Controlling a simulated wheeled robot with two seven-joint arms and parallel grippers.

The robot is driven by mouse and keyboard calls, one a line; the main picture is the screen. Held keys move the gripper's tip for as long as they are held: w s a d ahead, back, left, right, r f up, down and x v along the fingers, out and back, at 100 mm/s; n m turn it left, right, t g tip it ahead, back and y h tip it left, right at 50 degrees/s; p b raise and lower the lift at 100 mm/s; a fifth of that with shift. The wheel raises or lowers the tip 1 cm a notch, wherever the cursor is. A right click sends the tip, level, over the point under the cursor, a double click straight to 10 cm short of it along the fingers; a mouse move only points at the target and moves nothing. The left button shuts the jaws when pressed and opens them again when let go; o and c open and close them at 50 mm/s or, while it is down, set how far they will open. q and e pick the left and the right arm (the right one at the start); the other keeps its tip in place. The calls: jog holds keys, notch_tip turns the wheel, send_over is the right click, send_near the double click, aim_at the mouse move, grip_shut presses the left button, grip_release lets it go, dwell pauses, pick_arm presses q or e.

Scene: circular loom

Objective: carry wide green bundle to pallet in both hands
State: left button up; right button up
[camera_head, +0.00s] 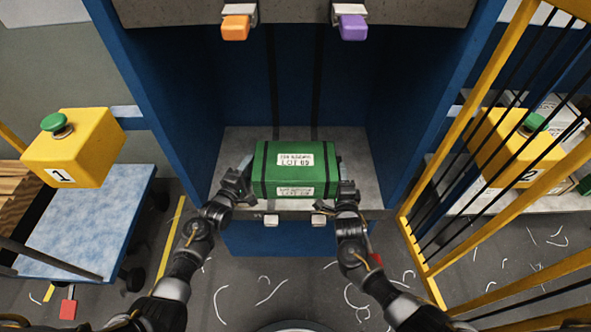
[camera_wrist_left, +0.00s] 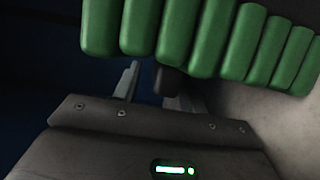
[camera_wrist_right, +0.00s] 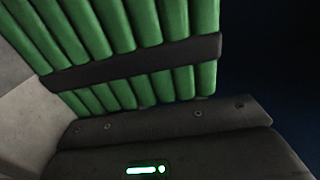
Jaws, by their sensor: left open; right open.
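The wide green bundle (camera_head: 300,158), with dark straps and white labels, rests on the grey shelf (camera_head: 240,142) of the blue machine. My left gripper (camera_head: 246,170) is open at the bundle's left end. My right gripper (camera_head: 344,172) is at its right end, also open. In the left wrist view the bundle's green folds (camera_wrist_left: 205,35) fill the top, with the finger tips below them. In the right wrist view the green folds (camera_wrist_right: 125,50) and a dark strap stand close ahead, and the fingers are hidden. I cannot tell whether either gripper touches it.
A blue-topped cart (camera_head: 85,220) stands at the left, beside a yellow box with a green button (camera_head: 75,148). A yellow barred fence (camera_head: 480,150) stands at the right. An orange block (camera_head: 235,28) and a purple block (camera_head: 352,27) hang above. White scraps litter the floor.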

pick_arm(q)
jog(key=shift+w, duration=0.15)
pick_arm(e)
jog(key=shift+w, duration=0.1)
pick_arm(q)
grip_shut()
pick_arm(e)
grip_shut()
dwell(1.0)
